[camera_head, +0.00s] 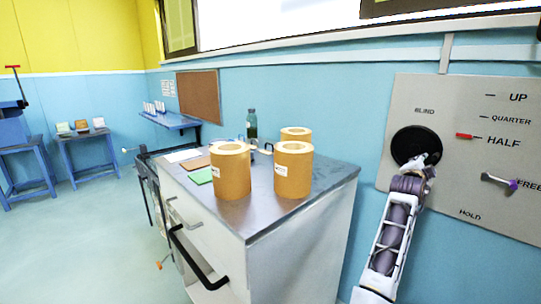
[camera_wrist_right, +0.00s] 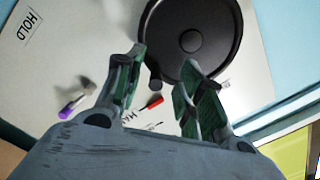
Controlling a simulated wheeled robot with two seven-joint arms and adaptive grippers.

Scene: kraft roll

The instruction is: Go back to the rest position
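A grey wall panel (camera_head: 455,115) on the right is lettered BLIND, UP, QUARTER, HALF, FREE and HOLD. It carries a round black crank wheel (camera_head: 405,142), a red pointer (camera_head: 464,136) at HALF and a purple-tipped lever (camera_head: 500,181) near FREE. My right gripper (camera_head: 424,163) is at the wheel's lower right edge. In the right wrist view its two fingers (camera_wrist_right: 162,60) are spread apart, close to the wheel (camera_wrist_right: 193,30). A small dark knob (camera_wrist_right: 155,85) shows between them; I cannot tell whether they touch it. My left gripper is not in view.
A grey-topped cabinet (camera_head: 245,222) stands left of my right arm, with several kraft rolls (camera_head: 293,172), a green bottle (camera_head: 252,124) and a green card (camera_head: 201,176) on top. Blue tables (camera_head: 90,137) stand farther left. The floor at left is open.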

